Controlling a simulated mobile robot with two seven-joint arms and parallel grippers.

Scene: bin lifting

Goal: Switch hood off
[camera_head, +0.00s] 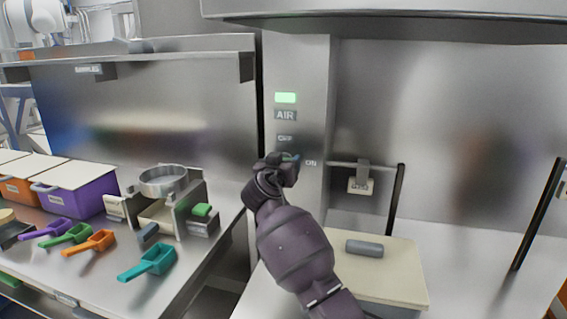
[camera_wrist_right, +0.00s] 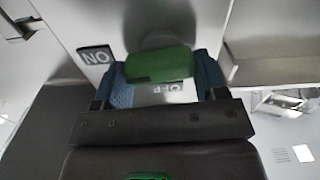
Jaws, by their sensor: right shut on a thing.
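The hood's switch panel (camera_head: 300,70) is a vertical steel strip with a lit green lamp (camera_head: 285,97), an AIR label (camera_head: 285,115), an OFF label (camera_head: 285,138) and an ON label (camera_head: 311,162). My right gripper (camera_head: 286,160) is at the panel beside these two labels and mostly hides the switch in the head view. In the right wrist view, the green switch knob (camera_wrist_right: 160,65) sits between the blue fingertips of my right gripper (camera_wrist_right: 162,80), which is shut on it. The ON and OFF labels show upside down there. My left gripper is not in view.
The left counter holds purple (camera_head: 80,193) and orange (camera_head: 18,188) bins, several coloured scoops and a round metal sieve (camera_head: 163,180). Black uprights (camera_head: 394,200) stand to the right.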

